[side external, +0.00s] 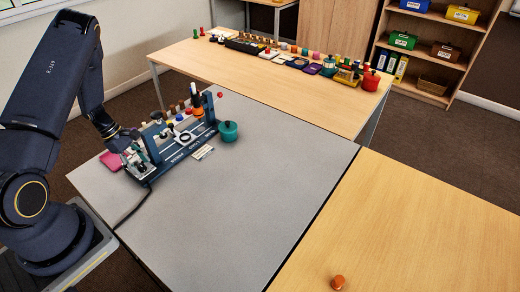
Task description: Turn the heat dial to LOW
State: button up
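A dark blue work panel (172,160) stands on the grey table at the left, with small pale lettering on its front edge that I cannot read. A round white part with a dark rim (185,137) sits near its middle and looks like a dial. I cannot tell whether it is the heat dial or where it points. My gripper (128,143) is at the panel's left end, beside an upright blue post, and left of the round part. It is small and dark here, and its fingers are not clear, so I cannot see whether it holds anything.
A teal pot (228,131), a pale card (203,153) and a pink item (111,161) lie around the panel. An orange cone-like piece (198,109) stands on it. The grey table (260,185) is clear to the right. An orange knob (338,282) is on the wooden table.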

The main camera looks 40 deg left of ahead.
grip_shut()
jog(key=shift+n, duration=0.4)
jog(key=n+t, duration=0.1)
jog(key=n, duration=0.1)
jog(key=n+y, duration=0.1)
jog(key=n, duration=0.1)
jog(key=shift+s+t, duration=0.1)
jog(key=shift+t, duration=0.3)
jog(key=n+y, duration=0.1)
jog(key=n, duration=0.3)
jog(key=shift+d+t, duration=0.1)
jog(key=shift+t, duration=0.2)
jog(key=shift+n+y, duration=0.3)
jog(key=shift+n, duration=0.2)
jog(key=shift+o, duration=0.9)
grip_release()
jog(key=shift+m, duration=0.3)
